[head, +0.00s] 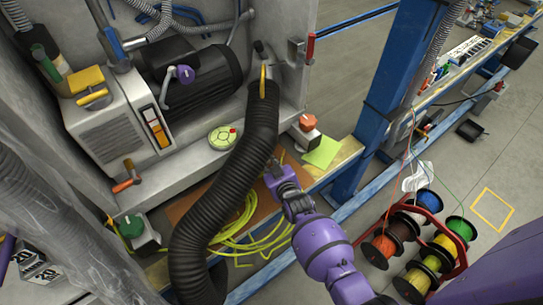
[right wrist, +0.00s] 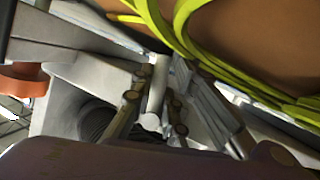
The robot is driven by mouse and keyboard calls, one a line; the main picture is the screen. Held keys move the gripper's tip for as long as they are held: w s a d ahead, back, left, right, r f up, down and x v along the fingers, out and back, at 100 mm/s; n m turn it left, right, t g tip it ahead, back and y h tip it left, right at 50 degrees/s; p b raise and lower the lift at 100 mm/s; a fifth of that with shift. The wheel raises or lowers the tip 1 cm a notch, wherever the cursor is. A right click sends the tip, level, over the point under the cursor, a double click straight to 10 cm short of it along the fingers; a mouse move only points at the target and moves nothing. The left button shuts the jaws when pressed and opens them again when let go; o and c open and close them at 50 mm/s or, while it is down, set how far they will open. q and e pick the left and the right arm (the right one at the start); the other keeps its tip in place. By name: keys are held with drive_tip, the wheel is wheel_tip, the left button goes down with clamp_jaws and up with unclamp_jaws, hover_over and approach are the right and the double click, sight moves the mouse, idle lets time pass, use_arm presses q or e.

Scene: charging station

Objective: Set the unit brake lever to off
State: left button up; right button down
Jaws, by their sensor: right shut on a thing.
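My right arm reaches in from the lower right of the head view. My right gripper (head: 274,166) is low in front of the machine, beside the black corrugated hose, which partly hides its tip. In the right wrist view the right gripper (right wrist: 152,105) is shut on a pale grey rod (right wrist: 157,85) with a rounded end. Whether this rod is the unit brake lever cannot be told, as no label is readable. Other handles show on the machine: an orange one (head: 127,178) at the lower left and a red one (head: 311,48) at the right. My left gripper is not in view.
The thick black hose (head: 232,165) runs down in front of the machine. Yellow cable (head: 235,240) lies coiled below. A red-orange knob (head: 307,122) and blue post (head: 392,85) stand to the right. Cable spools (head: 428,240) sit on the floor at the right.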

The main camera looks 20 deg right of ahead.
drive_tip(key=shift+s+a+m+g+y+p, duration=0.15)
drive_tip(key=shift+a+m+g+y+p, duration=0.35)
drive_tip(key=shift+m, duration=0.3)
drive_tip(key=c, duration=1.7)
unclamp_jaws()
drive_tip(key=shift+s, duration=0.15)
drive_tip(key=v, duration=1.1)
drive_tip(key=shift+s+d+r, duration=0.1)
drive_tip(key=shift+s, duration=0.3)
